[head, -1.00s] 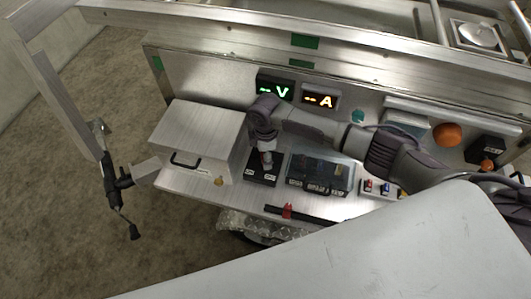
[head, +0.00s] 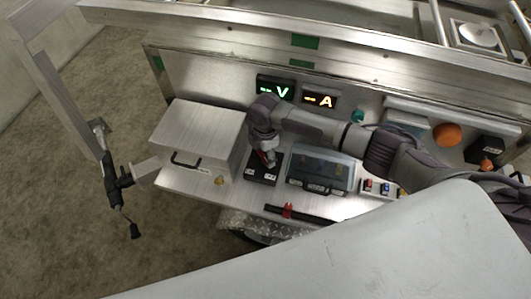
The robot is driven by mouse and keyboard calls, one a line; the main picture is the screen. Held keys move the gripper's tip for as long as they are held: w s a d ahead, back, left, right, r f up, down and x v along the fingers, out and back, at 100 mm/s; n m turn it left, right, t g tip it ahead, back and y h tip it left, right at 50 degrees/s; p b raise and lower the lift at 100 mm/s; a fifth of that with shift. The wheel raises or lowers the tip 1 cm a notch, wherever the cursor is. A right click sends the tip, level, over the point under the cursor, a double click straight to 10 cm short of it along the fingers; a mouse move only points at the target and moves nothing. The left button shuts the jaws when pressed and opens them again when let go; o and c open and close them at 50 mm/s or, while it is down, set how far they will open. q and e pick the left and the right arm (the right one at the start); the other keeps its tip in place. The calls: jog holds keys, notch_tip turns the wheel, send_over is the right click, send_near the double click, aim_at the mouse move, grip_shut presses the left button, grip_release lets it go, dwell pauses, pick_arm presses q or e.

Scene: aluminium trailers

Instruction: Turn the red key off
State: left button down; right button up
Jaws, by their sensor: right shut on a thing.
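The red key (head: 270,158) stands on a small black switch base (head: 262,173) on the metal shelf, just right of the aluminium box. My right gripper (head: 267,157) reaches down over the base from above and is shut on the red key. The fingers and wrist hide much of the key, so its exact angle is hard to tell. My left gripper is not in view.
Left of the base is an aluminium box (head: 202,130) with a black handle. To the right sits a clear-covered unit (head: 320,170). Behind are a green "V" display (head: 275,88) and an orange "A" display (head: 320,98). A black bar with a red clip (head: 288,210) lies along the front edge.

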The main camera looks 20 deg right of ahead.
jog(key=o, duration=1.1)
jog(key=shift+o, duration=0.2)
